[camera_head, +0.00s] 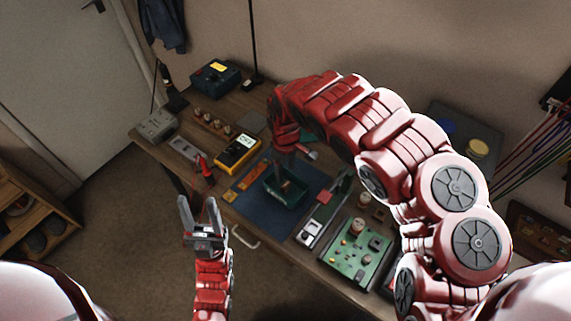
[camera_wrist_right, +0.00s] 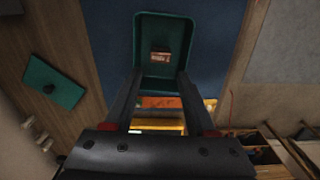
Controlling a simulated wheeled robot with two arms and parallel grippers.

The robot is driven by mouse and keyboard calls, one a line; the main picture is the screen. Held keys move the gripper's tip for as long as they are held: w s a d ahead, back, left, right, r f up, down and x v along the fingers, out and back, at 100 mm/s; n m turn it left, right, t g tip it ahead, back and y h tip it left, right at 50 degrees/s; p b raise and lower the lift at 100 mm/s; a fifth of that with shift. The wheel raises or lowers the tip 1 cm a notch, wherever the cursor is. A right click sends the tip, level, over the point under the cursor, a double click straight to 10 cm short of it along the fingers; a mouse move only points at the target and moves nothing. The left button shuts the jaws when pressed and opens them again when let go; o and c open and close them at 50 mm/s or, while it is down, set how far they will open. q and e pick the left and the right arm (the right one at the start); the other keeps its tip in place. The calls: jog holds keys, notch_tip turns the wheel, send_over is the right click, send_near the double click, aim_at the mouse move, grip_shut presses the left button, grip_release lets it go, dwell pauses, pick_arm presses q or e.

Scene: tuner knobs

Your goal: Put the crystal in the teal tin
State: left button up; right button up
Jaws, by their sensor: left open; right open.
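The teal tin (camera_head: 288,190) stands open on the blue mat. In the right wrist view the open tin (camera_wrist_right: 142,28) has a small reddish-brown piece with pale marks (camera_wrist_right: 160,57) on its floor, apparently the crystal. My right gripper (camera_wrist_right: 159,75) is open above the tin's near end, its fingertips apart with nothing between them; the piece lies beyond them. In the head view my right arm reaches across to the tin and partly hides its surroundings. My left gripper (camera_head: 198,205) is open and empty, off the table's front edge.
A teal lid (camera_wrist_right: 53,83) lies on the wood beside the mat (camera_wrist_right: 215,40). A yellow multimeter (camera_head: 237,152), a red-tipped tool (camera_head: 204,168) and a green circuit board (camera_head: 355,252) surround the mat. A dark blue box (camera_head: 215,78) stands at the back.

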notch_tip(320, 180, up, 4)
jog(key=shift+f+p, duration=0.25)
jog(key=shift+p, duration=0.6)
jog(key=shift+f, duration=0.1)
